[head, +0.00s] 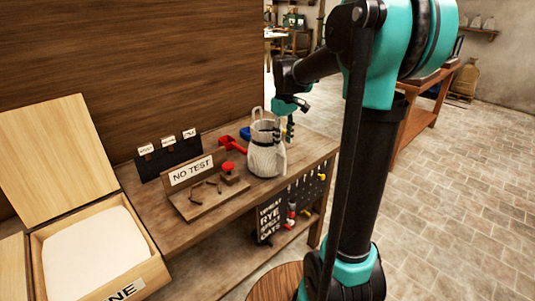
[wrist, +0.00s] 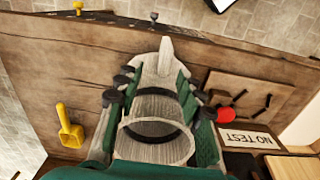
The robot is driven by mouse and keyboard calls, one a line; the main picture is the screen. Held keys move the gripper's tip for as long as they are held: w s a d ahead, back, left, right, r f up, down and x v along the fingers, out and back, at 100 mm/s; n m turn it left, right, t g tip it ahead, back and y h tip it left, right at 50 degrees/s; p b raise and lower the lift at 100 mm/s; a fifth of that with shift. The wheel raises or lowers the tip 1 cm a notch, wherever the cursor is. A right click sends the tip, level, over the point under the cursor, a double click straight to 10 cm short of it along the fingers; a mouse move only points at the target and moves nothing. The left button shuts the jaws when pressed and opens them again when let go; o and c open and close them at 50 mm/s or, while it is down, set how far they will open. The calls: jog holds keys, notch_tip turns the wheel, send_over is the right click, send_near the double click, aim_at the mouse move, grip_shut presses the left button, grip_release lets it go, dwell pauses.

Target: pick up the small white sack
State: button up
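In the head view my gripper (head: 289,122) is at the sack's upper right, partly hidden by the sack and my arm.
A NO TEST sign (head: 191,171) and a board with a red knob (head: 228,168) stand left of the sack. A red scoop (head: 231,143) lies behind it. An open wooden box (head: 155,272) holds white material at the left. A yellow scoop (wrist: 70,128) shows in the wrist view.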

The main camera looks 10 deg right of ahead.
aim_at(280, 153)
notch_tip(280, 153, down, 3)
jog(key=shift+r, duration=0.2)
jog(key=shift+a+f, duration=0.2)
jog(key=shift+f, duration=1.15)
jog(key=shift+a+f, duration=0.2)
jog(key=shift+f, duration=1.1)
grip_shut()
